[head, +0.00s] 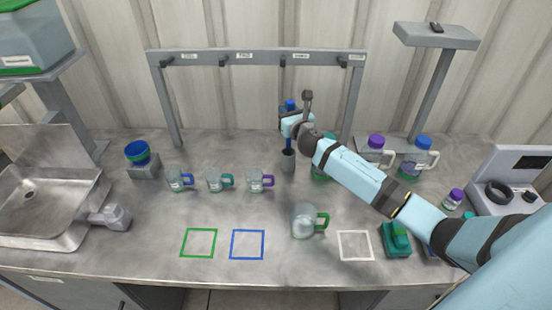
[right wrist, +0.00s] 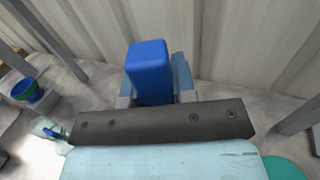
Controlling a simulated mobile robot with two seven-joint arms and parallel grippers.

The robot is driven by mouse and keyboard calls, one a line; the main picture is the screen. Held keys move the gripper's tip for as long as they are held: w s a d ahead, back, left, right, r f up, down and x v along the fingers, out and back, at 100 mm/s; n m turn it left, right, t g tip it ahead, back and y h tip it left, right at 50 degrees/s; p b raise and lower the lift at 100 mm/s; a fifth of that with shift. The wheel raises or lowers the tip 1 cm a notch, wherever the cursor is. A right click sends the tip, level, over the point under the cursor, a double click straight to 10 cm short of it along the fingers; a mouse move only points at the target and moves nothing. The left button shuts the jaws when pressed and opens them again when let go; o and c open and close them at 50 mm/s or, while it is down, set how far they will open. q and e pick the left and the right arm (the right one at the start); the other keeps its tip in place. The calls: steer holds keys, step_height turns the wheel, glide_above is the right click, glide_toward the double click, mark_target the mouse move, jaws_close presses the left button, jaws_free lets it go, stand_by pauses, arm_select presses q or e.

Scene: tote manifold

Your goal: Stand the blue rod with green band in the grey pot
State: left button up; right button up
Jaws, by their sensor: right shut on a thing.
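The blue rod (head: 288,144) is upright in my right gripper (head: 291,124), its top showing above the jaws and its lower part below them. In the right wrist view the rod's blue top (right wrist: 149,68) stands between the fingers. I cannot make out the green band. The grey pot (head: 288,162) stands on the counter right under the gripper. The rod's lower end meets the pot's mouth in the head view; I cannot tell how deep it sits inside. My left gripper is not in view.
Small mugs with blue, teal and purple handles (head: 261,181) stand left of the pot. A larger green-handled mug (head: 304,222) is in front. A grey hook rack (head: 258,57) spans behind. Bottles (head: 414,160) stand at right, a sink (head: 40,200) at left.

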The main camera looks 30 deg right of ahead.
step_height(320, 180, down, 9)
steer(key=b, duration=0.2)
steer(key=shift+s+f, duration=0.1)
steer(key=shift+f+b, duration=0.15)
steer(key=shift+b, duration=0.25)
steer(key=o, duration=0.9)
